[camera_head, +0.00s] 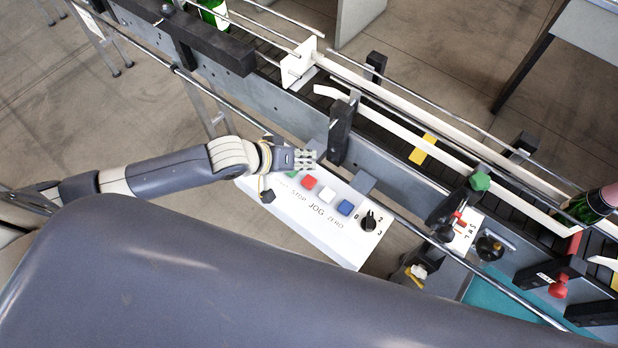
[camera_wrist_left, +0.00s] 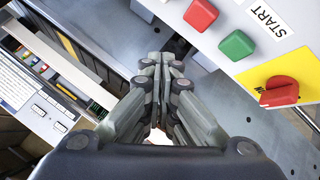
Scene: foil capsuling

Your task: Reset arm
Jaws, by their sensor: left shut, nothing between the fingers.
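My left gripper (camera_head: 305,158) is shut and empty in the head view, over the upper left edge of the white control panel (camera_head: 330,240). In the left wrist view the closed fingers (camera_wrist_left: 166,62) point at the gap beside the panel. A green button (camera_wrist_left: 237,45) shows in the left wrist view. My right gripper is not in view.
A conveyor with guide rails (camera_head: 440,138) runs diagonally behind the panel. A green bottle (camera_head: 590,205) stands at its right, another bottle (camera_head: 214,12) at the top left. A red knob (camera_wrist_left: 279,92) on a yellow plate shows in the left wrist view.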

